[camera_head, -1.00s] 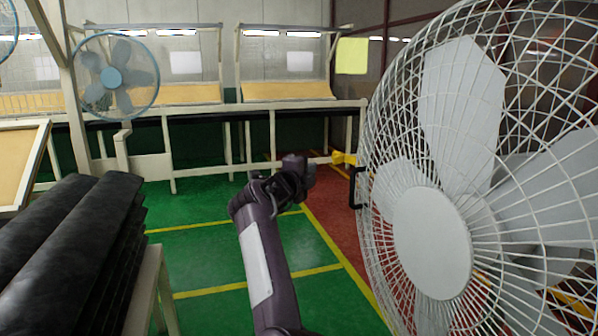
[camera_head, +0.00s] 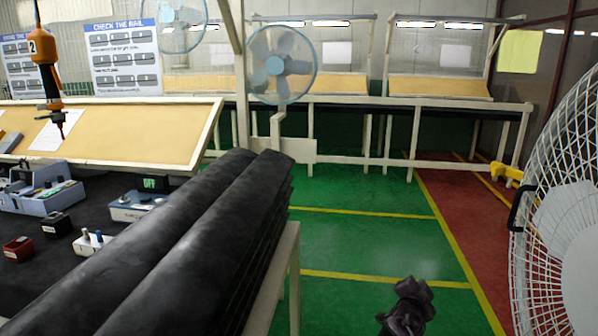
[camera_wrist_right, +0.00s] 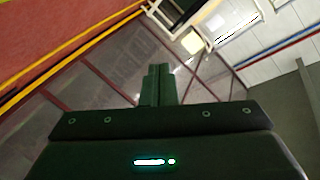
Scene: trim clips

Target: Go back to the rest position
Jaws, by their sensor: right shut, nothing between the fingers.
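My right gripper (camera_head: 412,295) shows at the bottom of the head view, right of centre, over the green floor. It is dark and stands clear of the bench and the fan. In the right wrist view my right gripper's fingers (camera_wrist_right: 158,85) are together with nothing between them. My left gripper is not in view.
A stack of long black pieces (camera_head: 190,235) lies on the workbench at left, beside small devices (camera_head: 135,207). An orange tool (camera_head: 46,75) hangs above. A large white fan (camera_head: 565,220) stands at right. Green floor (camera_head: 365,247) between them is open.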

